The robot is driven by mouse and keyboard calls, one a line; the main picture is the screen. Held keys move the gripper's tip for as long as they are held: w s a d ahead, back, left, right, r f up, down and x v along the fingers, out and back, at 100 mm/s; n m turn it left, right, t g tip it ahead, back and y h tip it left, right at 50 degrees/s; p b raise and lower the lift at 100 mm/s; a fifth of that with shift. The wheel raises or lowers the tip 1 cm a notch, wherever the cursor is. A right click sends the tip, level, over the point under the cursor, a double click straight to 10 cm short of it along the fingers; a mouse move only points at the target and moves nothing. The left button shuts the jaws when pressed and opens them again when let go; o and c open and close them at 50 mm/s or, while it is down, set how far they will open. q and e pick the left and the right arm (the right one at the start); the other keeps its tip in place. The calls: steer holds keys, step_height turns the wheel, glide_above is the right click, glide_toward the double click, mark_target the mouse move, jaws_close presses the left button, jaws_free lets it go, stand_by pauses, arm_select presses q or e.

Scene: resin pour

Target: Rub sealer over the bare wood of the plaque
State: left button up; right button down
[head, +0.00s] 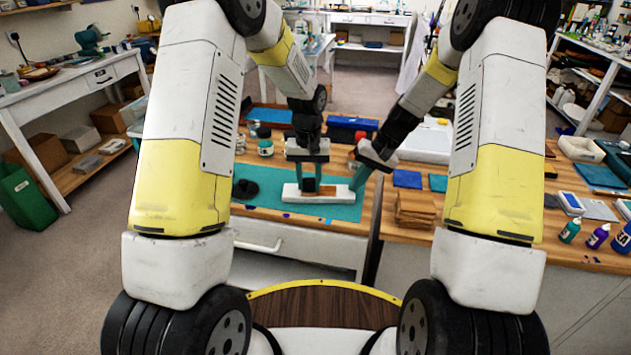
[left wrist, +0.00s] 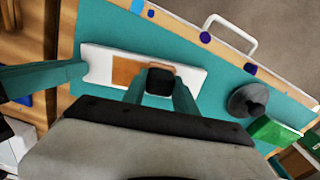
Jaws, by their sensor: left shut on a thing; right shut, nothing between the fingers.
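The plaque (head: 345,194) is a long white piece lying on the teal mat, with a brown bare-wood patch (left wrist: 127,72) in its middle. My left gripper (head: 309,182) points down over it, shut on a small dark pad (left wrist: 160,82). The pad sits at or just above the plaque, beside the visible brown patch, and covers part of it; I cannot tell whether they touch. My right gripper (head: 358,180) is shut and empty, its teal fingers at the right end of the plaque; they show at the left in the left wrist view (left wrist: 45,78).
A dark round object (head: 245,189) lies on the teal mat (head: 275,203) left of the plaque. A small jar (head: 265,148) and a blue tray (head: 350,127) stand behind. Stacked brown wood pieces (head: 415,208) and bottles (head: 598,236) are on the right-hand table.

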arm_select(q)
steer(key=shift+s+a+f, duration=0.1)
steer(key=shift+a+f, duration=0.1)
steer(key=shift+a, duration=0.75)
steer(key=shift+d, duration=0.1)
steer(key=shift+d+r, duration=0.1)
steer(key=shift+d, duration=1.8)
steer(key=shift+d+r, duration=0.2)
steer(key=shift+a+f, duration=0.1)
steer(key=shift+a, duration=2)
steer(key=shift+r, duration=3.05)
